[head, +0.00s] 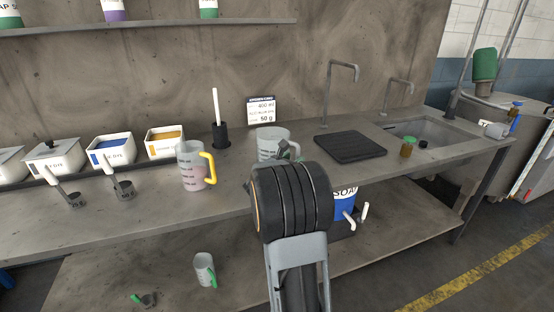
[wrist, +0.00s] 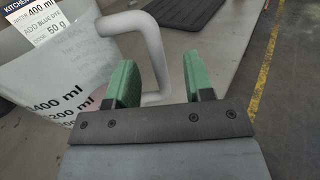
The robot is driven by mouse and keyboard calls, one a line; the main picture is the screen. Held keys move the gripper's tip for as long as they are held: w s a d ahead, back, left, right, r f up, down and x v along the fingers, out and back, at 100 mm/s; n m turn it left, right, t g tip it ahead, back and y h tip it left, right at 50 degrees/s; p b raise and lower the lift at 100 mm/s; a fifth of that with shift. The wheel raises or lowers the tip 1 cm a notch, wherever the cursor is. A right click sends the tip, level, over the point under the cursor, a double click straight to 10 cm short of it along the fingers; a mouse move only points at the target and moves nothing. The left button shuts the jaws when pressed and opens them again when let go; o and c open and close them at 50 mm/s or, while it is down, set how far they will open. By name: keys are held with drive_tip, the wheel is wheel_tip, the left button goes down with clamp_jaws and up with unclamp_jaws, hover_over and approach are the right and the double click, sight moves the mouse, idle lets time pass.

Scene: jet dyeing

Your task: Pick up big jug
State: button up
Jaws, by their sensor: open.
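The big jug (head: 267,142) is a translucent, whitish measuring jug standing on the counter, partly hidden behind my arm in the head view. In the wrist view the jug (wrist: 60,65) fills the left side, with volume marks such as 400 ml. Its pale handle (wrist: 155,45) reaches right, into the space between my two green fingertips. My gripper (wrist: 160,76) is open, its fingers on either side of the handle with a gap visible on the right. Whether the left finger touches the handle cannot be told.
A jug with a yellow handle (head: 193,168) and pink liquid stands to the left. A recipe card (head: 261,110) stands behind the big jug. A smaller jug (head: 204,270) is on the lower shelf.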

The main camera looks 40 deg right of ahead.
sight(296, 156)
drive_tip(key=shift+p+x, duration=0.75)
drive_tip(key=shift+x, duration=1.9)
drive_tip(key=shift+w, duration=0.2)
drive_tip(key=shift+c, duration=0.5)
drive_tip(key=shift+a, duration=0.1)
clamp_jaws()
drive_tip(key=shift+r, duration=0.1)
